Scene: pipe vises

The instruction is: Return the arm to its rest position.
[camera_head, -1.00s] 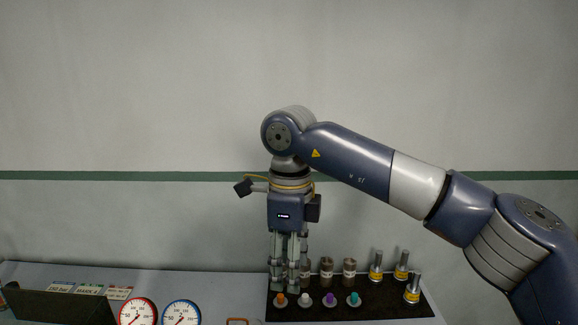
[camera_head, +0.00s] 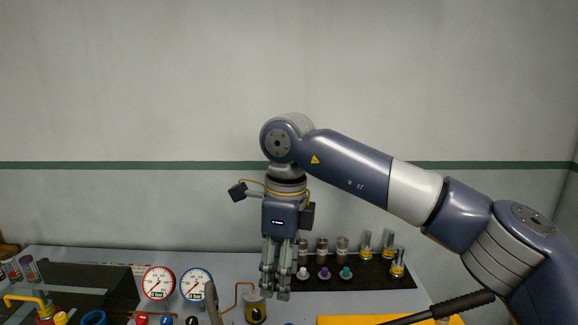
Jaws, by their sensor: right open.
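My right gripper (camera_head: 275,294) points straight down at the left end of a black mat (camera_head: 375,284) on the grey bench. Its fingers are open, and I see nothing held between them. My right arm (camera_head: 345,165) reaches in from the right edge and bends down at the wrist. The gripper hides the left part of the mat. My left gripper is not in view.
Capped vials (camera_head: 324,272) and metal cylinders with yellow bands (camera_head: 397,262) stand on the mat close to the gripper.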

